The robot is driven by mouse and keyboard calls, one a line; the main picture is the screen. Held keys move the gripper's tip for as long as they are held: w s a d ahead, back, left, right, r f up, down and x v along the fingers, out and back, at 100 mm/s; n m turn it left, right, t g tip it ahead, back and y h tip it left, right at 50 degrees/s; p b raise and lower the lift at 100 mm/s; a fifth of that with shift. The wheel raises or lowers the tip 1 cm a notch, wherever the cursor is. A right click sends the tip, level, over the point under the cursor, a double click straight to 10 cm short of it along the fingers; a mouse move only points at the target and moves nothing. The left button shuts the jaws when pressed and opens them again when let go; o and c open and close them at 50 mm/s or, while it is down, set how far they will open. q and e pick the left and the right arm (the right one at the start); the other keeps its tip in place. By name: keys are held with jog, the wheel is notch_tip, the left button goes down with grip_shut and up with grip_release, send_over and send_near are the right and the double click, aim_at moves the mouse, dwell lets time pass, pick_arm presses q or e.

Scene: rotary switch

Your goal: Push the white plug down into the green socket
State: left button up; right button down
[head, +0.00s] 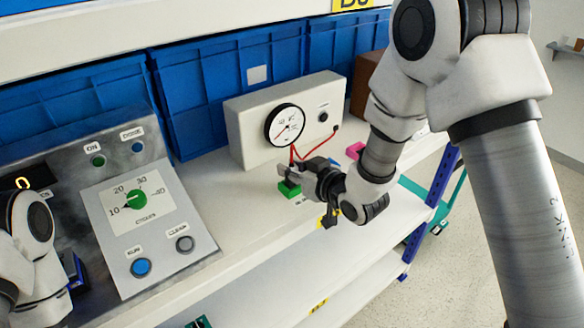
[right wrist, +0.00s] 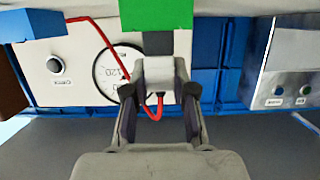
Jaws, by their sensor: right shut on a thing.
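The green socket (head: 289,189) sits on the white shelf in front of the meter box. In the right wrist view the green block (right wrist: 170,12) is at the top edge. My right gripper (head: 297,176) is beside the socket in the head view and hides most of the plug. In the right wrist view, the gripper (right wrist: 158,92) is shut on the white plug (right wrist: 158,72), with a red cable at its end. A dark grey part lies between plug and green block; how deep the plug sits cannot be told.
A white meter box (head: 250,135) with a round dial (head: 285,125) and red cables stands behind the socket. A control panel (head: 137,215) with a green knob is at left. Blue crates (head: 205,90) line the back. A pink block (head: 355,150) lies near my right arm.

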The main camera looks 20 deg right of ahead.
jog(key=shift+s+d+f+b, duration=0.1)
jog(key=shift+s+f+b, duration=0.05)
jog(key=shift+f+b, duration=0.35)
jog(key=shift+s+f+b, duration=0.25)
jog(key=shift+f+b, duration=0.05)
jog(key=shift+f, duration=0.2)
jog(key=shift+d+r+p, duration=0.1)
jog(key=shift+r+p, duration=0.45)
jog(key=shift+r, duration=0.1)
jog(key=shift+w+r+p, duration=0.2)
jog(key=shift+r+p, duration=0.1)
jog(key=shift+r, duration=0.1)
jog(key=shift+w+r, duration=0.1)
jog(key=shift+w, duration=0.1)
jog(key=shift+a, duration=0.2)
